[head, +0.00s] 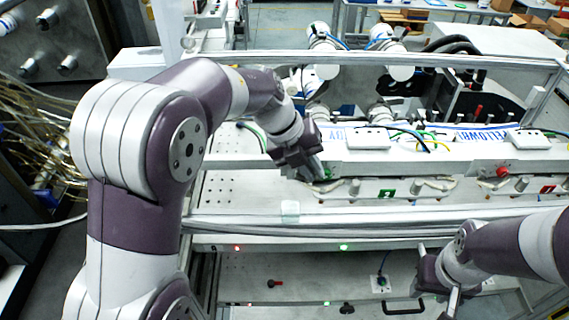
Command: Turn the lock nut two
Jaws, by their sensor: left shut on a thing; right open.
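My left gripper (316,174) is over the left part of the white rail of the machine. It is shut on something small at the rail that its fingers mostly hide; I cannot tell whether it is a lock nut. A bit of green shows beside the fingertips. A silver knob-like fitting (354,187) stands just right of the gripper, beside a green label (387,191) that seems to read 2. Similar fittings stand further right, one (448,184) mid-rail and one (521,184) near a red label (547,189). My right gripper (438,291) is open at the lower right, away from the fittings.
A red button (503,171) sits on the rail at the right. White boxes (368,139) with loose coloured wires lie on the beam above. A lower panel has a black handle (403,307) near my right gripper. The perforated plate (235,190) at the left is clear.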

